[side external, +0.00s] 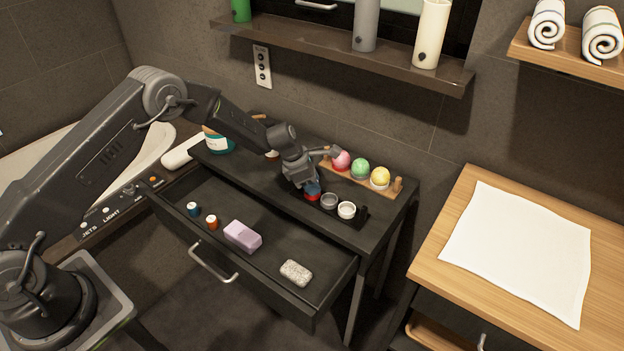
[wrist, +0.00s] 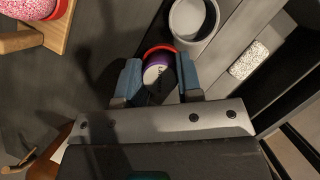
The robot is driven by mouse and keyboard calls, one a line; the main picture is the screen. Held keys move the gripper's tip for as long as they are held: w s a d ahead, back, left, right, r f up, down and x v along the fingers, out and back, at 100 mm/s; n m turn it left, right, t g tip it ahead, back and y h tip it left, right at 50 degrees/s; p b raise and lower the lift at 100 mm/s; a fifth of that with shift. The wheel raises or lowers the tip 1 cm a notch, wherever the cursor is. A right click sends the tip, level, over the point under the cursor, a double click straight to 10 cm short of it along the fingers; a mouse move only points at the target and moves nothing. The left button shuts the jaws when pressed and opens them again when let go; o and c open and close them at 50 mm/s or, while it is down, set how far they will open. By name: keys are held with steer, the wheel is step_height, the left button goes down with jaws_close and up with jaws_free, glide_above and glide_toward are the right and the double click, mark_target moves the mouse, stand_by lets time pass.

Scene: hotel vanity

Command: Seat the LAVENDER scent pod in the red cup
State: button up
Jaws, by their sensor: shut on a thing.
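The lavender scent pod (wrist: 156,74), purple with a pale top, sits between the blue fingertips of my gripper (wrist: 158,80) in the wrist view. My gripper is shut on it. The rim of the red cup (wrist: 160,49) arcs around the pod's far side, so the pod is at or over the cup's mouth. I cannot tell how deep it sits. In the side view my gripper (side external: 312,186) points down at the red cup (side external: 311,197), the left one in a row on the black vanity top. The pod is hidden there.
A grey cup (side external: 329,200) and a white cup (side external: 347,210) stand right of the red one. Behind is a wooden rack with pink (side external: 341,160), green and yellow balls. The open drawer holds two small bottles, a lilac soap (side external: 242,236) and a speckled stone (side external: 296,272).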

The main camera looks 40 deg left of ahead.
steer(key=shift+f, duration=0.2)
steer(key=o, duration=1)
steer(key=v, duration=1.4)
